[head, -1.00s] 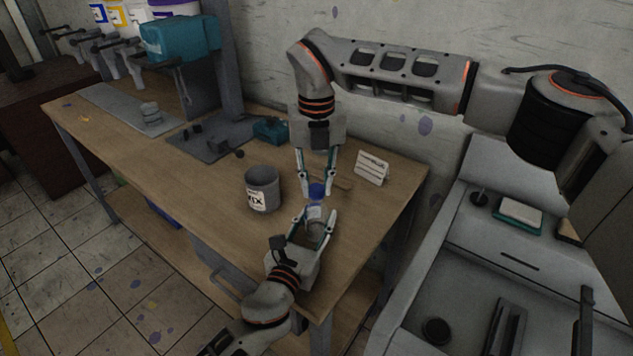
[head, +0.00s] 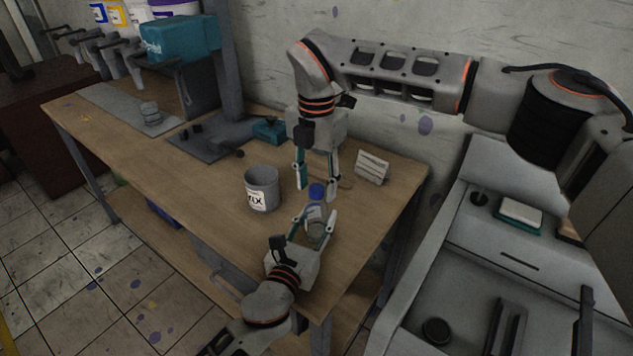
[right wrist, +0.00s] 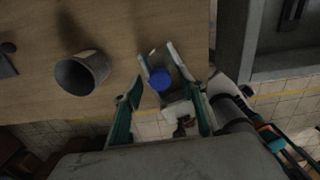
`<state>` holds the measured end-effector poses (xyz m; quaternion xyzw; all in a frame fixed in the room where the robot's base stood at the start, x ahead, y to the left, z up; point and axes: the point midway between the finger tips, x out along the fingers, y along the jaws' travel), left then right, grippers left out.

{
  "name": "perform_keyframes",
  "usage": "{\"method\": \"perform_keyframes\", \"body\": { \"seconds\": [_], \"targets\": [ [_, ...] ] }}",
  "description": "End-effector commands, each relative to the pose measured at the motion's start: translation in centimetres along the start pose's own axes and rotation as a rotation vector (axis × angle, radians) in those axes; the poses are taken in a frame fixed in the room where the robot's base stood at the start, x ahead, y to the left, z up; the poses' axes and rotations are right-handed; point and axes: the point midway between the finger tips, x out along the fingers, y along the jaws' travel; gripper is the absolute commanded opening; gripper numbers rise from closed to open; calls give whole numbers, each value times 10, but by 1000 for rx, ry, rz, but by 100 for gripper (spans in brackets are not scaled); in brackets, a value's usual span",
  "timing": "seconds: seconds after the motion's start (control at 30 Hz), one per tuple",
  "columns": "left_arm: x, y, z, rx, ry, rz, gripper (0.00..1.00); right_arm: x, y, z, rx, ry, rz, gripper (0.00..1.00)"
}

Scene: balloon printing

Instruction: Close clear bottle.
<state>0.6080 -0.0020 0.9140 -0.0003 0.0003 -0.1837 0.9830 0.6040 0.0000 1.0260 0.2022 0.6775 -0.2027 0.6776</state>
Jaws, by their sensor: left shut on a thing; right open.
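The clear bottle (head: 315,211) stands upright near the table's right front part, with a blue cap (head: 316,191) on its top. Whether the cap is fully tightened cannot be told. My left gripper (head: 318,216) is shut on the bottle's body from the front. My right gripper (head: 318,192) points down from above and is open, with its fingers on either side of the cap. In the right wrist view the blue cap (right wrist: 160,79) lies between and beyond the open fingers of my right gripper (right wrist: 166,100).
A grey can (head: 262,188) with a label stands left of the bottle. A white sign (head: 372,167) stands behind to the right. A teal machine (head: 180,40) is at the back left. A sink (head: 440,270) is at the right.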

Motion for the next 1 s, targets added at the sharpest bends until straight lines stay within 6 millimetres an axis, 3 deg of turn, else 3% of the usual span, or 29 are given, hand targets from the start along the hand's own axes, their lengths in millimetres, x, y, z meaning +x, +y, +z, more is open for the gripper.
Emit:
{"method": "perform_keyframes", "body": {
  "seconds": [0.17,0.63,0.8,1.0],
  "targets": [
    [0,0,0,0,0,0,0,-14,0,1,0,-2,1,41],
    [0,0,0,0,0,0,0,-102,0,0,1,-3,2,41],
    [0,0,0,0,0,0,0,-117,0,0,1,-1,0,41],
    [0,0,0,0,0,0,0,-120,0,0,0,-1,0,41]
  ]
}}
